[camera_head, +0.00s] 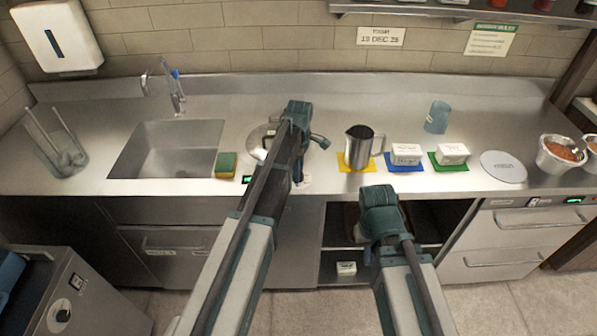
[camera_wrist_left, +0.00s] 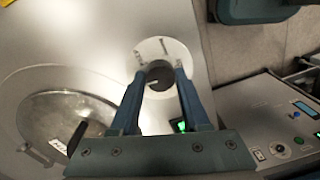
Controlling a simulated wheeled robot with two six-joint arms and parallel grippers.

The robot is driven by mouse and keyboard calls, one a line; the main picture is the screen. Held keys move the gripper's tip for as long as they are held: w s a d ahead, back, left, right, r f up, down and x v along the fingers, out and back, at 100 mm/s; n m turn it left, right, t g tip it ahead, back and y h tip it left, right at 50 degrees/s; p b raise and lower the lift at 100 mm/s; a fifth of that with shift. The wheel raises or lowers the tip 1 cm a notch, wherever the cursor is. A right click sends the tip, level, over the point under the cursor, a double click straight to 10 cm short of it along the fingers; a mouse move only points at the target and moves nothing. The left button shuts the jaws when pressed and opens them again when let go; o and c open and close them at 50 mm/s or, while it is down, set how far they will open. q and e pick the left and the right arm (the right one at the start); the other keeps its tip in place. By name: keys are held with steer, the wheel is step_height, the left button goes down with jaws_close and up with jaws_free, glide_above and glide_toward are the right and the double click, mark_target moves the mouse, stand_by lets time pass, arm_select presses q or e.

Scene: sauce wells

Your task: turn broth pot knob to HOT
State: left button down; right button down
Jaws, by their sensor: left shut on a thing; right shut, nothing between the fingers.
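The broth pot's knob (camera_wrist_left: 160,78) is a dark round knob on a pale dial plate (camera_wrist_left: 178,46) in the left wrist view. My left gripper (camera_wrist_left: 161,73) has a finger on each side of the knob and is shut on it. The dial's labels are too small to read, and I cannot tell the knob's setting. The round broth pot lid (camera_wrist_left: 50,100) lies left of the knob; in the head view the pot (camera_head: 257,136) is partly behind my left arm. A green display (camera_wrist_left: 181,126) is lit beside the dial. My right arm is low at the counter front; its fingers are hidden.
The sink (camera_head: 165,150) and a sponge (camera_head: 226,165) are left of the pot. A metal pitcher (camera_head: 357,150), white tubs (camera_head: 405,154) on coloured mats and a blue cup (camera_head: 437,117) stand to the right. An open shelf (camera_head: 440,222) is below.

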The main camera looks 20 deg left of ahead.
arm_select(q)
steer(key=m, duration=0.8)
steer(key=shift+s+m, duration=0.1)
steer(key=shift+m, duration=0.3)
steer(key=m, duration=0.4)
steer(key=shift+m+y, duration=0.3)
steer(key=m, duration=0.4)
steer(key=shift+t, duration=0.3)
steer(key=m, duration=0.5)
steer(key=shift+s, duration=0.1)
steer(key=m, duration=0.4)
steer(key=shift+m, duration=0.3)
steer(key=m, duration=0.4)
steer(key=shift+t, duration=0.3)
steer(key=shift+a+m, duration=0.1)
steer(key=shift+m, duration=2)
